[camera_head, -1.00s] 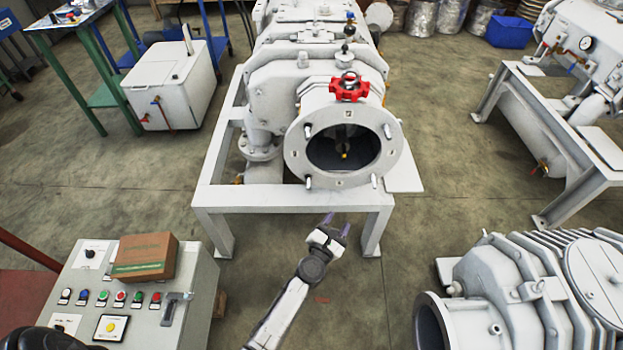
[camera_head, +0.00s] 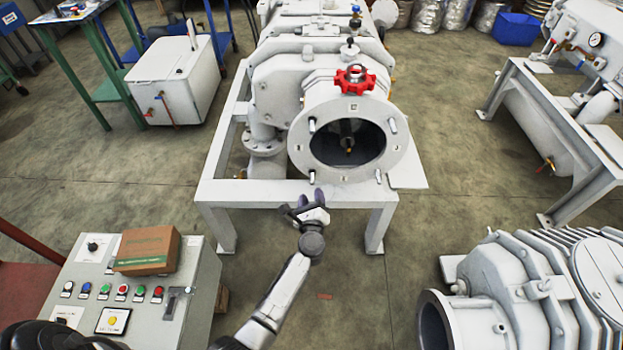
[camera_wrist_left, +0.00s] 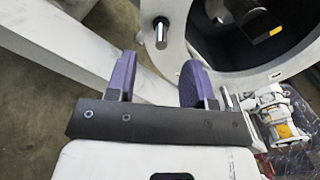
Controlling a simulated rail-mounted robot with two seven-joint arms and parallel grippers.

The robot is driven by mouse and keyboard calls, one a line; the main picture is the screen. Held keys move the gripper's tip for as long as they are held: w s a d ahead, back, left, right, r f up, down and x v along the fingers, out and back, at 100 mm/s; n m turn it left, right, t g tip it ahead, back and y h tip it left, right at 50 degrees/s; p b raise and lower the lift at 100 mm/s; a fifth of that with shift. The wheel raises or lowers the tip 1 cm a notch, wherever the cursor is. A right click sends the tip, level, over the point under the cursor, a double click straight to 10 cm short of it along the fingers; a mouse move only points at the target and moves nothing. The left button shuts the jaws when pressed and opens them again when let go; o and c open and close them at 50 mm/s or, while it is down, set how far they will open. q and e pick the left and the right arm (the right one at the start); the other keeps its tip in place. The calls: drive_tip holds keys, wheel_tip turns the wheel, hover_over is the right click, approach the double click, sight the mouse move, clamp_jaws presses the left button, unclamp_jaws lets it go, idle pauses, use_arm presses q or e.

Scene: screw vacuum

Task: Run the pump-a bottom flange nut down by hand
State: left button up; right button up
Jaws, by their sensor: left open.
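The pale grey pump stands on a white frame, with a round front flange (camera_head: 348,172) facing me. Several bright studs stick out of the flange; the lower left stud (camera_head: 312,177) is the nearest to my left gripper (camera_head: 309,198). That gripper is open and empty, just below this stud and apart from it. In the left wrist view, a stud (camera_wrist_left: 160,33) shows beyond the gap between the purple fingers (camera_wrist_left: 159,72). I cannot make out a separate nut on it. My right gripper is not in view.
The white frame's front beam (camera_head: 260,192) runs right behind my left gripper. A red handwheel (camera_head: 355,81) sits above the flange. A control box (camera_head: 190,322) carries a brown carton (camera_head: 148,250) at lower left. Another pump (camera_head: 500,285) lies at lower right.

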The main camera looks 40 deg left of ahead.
sight(312, 174)
use_arm(q)
drive_tip(key=b+x, duration=0.1)
drive_tip(key=x, duration=0.5)
drive_tip(key=shift+w+a+b, duration=0.15)
drive_tip(key=shift+w+b, duration=0.2)
drive_tip(key=shift+x, duration=0.8)
clamp_jaws()
